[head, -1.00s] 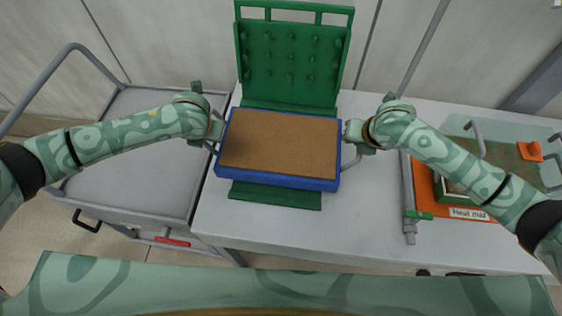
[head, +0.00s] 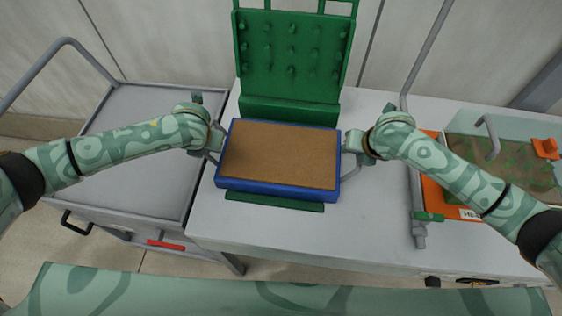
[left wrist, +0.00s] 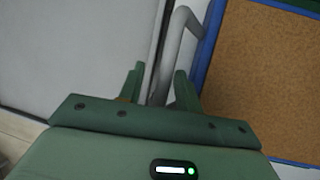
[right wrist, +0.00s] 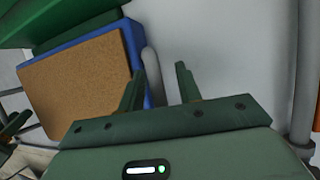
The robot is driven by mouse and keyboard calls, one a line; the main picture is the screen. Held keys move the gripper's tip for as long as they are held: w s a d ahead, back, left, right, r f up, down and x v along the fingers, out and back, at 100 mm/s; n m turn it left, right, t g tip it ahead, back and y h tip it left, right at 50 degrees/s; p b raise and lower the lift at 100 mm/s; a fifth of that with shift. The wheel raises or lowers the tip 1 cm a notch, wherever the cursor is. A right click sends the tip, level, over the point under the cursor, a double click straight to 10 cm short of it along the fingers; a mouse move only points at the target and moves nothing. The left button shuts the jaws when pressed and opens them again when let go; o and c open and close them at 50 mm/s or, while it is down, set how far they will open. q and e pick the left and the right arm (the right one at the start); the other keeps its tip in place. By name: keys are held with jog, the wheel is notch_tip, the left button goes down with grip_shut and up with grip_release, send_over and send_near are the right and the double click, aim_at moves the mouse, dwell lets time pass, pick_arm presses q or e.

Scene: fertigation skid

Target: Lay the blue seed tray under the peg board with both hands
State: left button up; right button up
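The blue seed tray (head: 277,191), filled with brown material, lies level on or just above the green base plate (head: 275,202) in front of the upright green peg board (head: 292,58). I cannot tell whether it touches the plate. The plate's front strip shows below the tray. My left gripper (head: 213,140) is at the tray's left grey handle (left wrist: 183,40); in the left wrist view its fingers (left wrist: 158,88) stand apart around the handle. My right gripper (head: 350,146) is at the right handle (right wrist: 150,65); its fingers (right wrist: 160,88) are also apart, with the handle near the left finger.
The white table (head: 290,238) is clear in front of the tray. A grey cart (head: 125,200) stands at the left. At the right are a grey pipe (head: 417,200), an orange mat (head: 447,208) and a tray with an orange piece (head: 545,148).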

pick_arm(q)
jog(key=shift+r, duration=0.1)
pick_arm(e)
jog(key=shift+s+r, duration=0.1)
jog(key=shift+r, duration=0.25)
pick_arm(q)
jog(key=v, duration=1.1)
jog(key=shift+s+r, duration=0.2)
jog(key=shift+r, duration=0.15)
pick_arm(e)
jog(key=v, duration=1.1)
pick_arm(q)
jog(key=shift+r, duration=0.1)
pick_arm(e)
jog(key=shift+r, duration=0.25)
